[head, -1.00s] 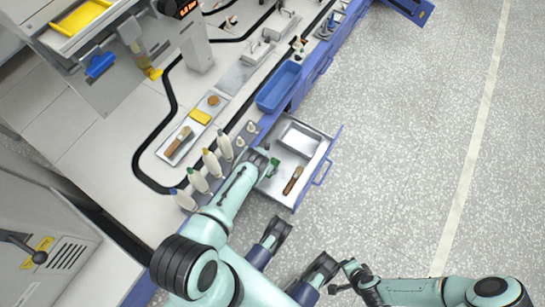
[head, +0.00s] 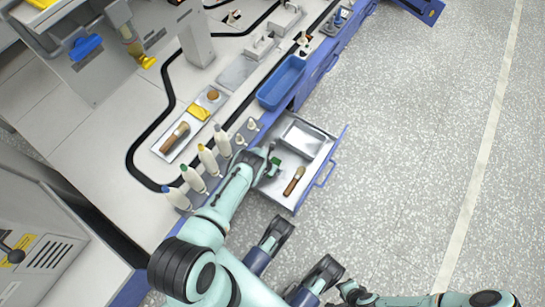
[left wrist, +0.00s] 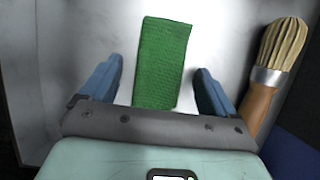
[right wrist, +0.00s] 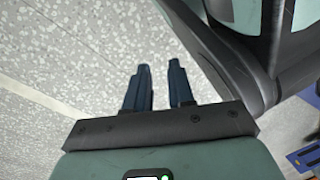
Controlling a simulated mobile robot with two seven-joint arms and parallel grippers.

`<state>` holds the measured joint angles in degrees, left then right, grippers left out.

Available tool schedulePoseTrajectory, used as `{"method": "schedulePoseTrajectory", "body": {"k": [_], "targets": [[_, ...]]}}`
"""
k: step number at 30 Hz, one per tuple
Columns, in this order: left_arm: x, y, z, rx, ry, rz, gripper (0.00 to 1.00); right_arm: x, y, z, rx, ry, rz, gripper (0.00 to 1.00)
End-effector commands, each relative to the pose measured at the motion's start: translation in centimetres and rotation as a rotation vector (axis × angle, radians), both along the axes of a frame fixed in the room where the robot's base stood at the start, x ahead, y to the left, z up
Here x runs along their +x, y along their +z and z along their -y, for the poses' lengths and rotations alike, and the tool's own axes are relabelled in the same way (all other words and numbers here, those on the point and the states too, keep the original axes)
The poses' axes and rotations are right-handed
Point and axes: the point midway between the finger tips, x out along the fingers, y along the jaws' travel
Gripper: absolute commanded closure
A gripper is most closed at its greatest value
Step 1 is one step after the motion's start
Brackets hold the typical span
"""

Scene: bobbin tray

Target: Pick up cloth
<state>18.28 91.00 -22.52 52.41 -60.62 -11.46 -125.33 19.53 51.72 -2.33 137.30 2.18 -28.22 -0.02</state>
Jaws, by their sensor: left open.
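A green cloth (left wrist: 162,62) lies in the open drawer, flat on its metal floor as seen in the left wrist view. In the head view only a small green part of it (head: 275,161) shows beside my gripper. My left gripper (left wrist: 157,88) is open above the drawer. The near end of the cloth lies between its two fingers in the picture, with a gap on each side. I cannot tell the height above it. My right gripper (right wrist: 164,75) is partly open and empty, over the speckled floor, well away from the drawer.
A wooden-handled brush (left wrist: 270,75) lies close to the right finger; it also shows in the head view (head: 294,181). A metal tray (head: 304,139) fills the drawer's far part. Bottles (head: 208,160) line the counter edge. A blue bin (head: 281,82) stands beyond.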

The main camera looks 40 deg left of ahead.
Motion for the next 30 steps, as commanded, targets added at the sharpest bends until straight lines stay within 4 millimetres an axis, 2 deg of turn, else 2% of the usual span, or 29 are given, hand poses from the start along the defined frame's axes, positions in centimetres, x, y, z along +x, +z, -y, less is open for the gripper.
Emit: {"method": "schedulePoseTrajectory", "body": {"k": [5,7,11,23,30], "targets": [[0.0,0.1,0.0,0.000,0.000,0.000,0.11,0.0,0.0,0.0,0.000,0.000,0.000,0.77],[0.0,0.1,0.0,0.000,0.000,0.000,0.27,0.0,0.0,0.0,0.000,0.000,0.000,0.77],[0.0,0.0,0.0,0.000,0.000,0.000,0.69,0.0,0.0,0.0,0.000,0.000,0.001,0.77],[0.0,0.3,0.0,0.000,0.000,0.000,0.71,0.3,0.3,0.0,-0.001,0.001,0.010,0.77],[0.0,2.1,0.1,-0.001,-0.002,0.000,0.71,2.3,2.1,-0.3,-0.004,0.007,0.078,0.77]]}}
